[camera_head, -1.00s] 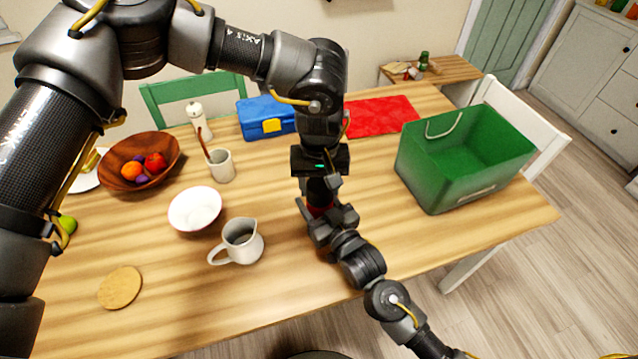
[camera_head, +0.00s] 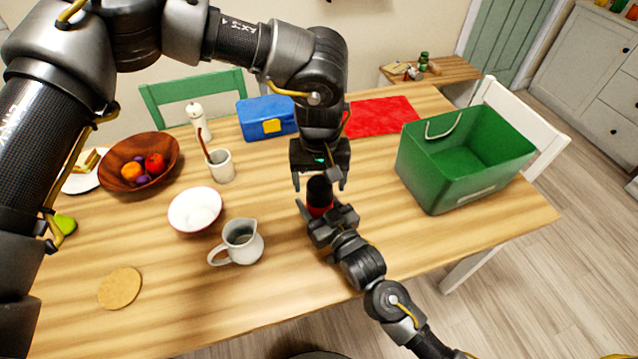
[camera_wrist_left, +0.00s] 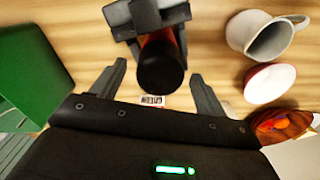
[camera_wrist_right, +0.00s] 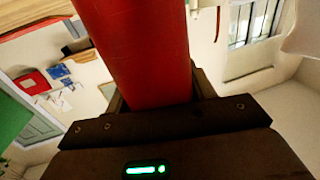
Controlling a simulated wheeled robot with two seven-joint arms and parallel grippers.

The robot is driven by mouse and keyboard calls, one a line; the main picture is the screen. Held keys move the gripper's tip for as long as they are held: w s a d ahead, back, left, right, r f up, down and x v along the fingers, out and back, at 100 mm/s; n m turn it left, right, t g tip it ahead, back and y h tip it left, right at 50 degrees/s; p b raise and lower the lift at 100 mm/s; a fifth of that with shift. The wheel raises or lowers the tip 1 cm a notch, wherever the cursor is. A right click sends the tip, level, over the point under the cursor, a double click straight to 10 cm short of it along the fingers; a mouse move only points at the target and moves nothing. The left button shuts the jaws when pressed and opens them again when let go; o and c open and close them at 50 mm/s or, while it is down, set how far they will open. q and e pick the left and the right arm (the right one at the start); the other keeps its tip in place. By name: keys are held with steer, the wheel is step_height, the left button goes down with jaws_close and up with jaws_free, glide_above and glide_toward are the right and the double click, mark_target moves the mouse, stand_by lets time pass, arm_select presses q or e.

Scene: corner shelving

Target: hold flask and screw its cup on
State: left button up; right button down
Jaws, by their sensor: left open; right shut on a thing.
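A red flask (camera_head: 319,211) with a black cup (camera_head: 319,189) on its top end stands upright in my right gripper (camera_head: 328,215), above the front of the table. In the right wrist view the red flask body (camera_wrist_right: 140,50) rises between the jaws of the right gripper. My left gripper (camera_head: 319,182) points down just above the black cup, fingers spread. In the left wrist view the cup's dark round end (camera_wrist_left: 161,70) lies between the open fingers, with gaps on both sides. The thread between cup and flask is hidden.
A green crate (camera_head: 420,175) stands to the right. A white jug (camera_head: 240,243), a white bowl (camera_head: 195,211) and a mug (camera_head: 221,167) stand to the left. A blue case (camera_head: 267,119) and a red mat (camera_head: 382,115) lie behind. The table's front right is clear.

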arm_select(q)
steer(key=shift+r, duration=1.45)
steer(key=shift+c, duration=0.3)
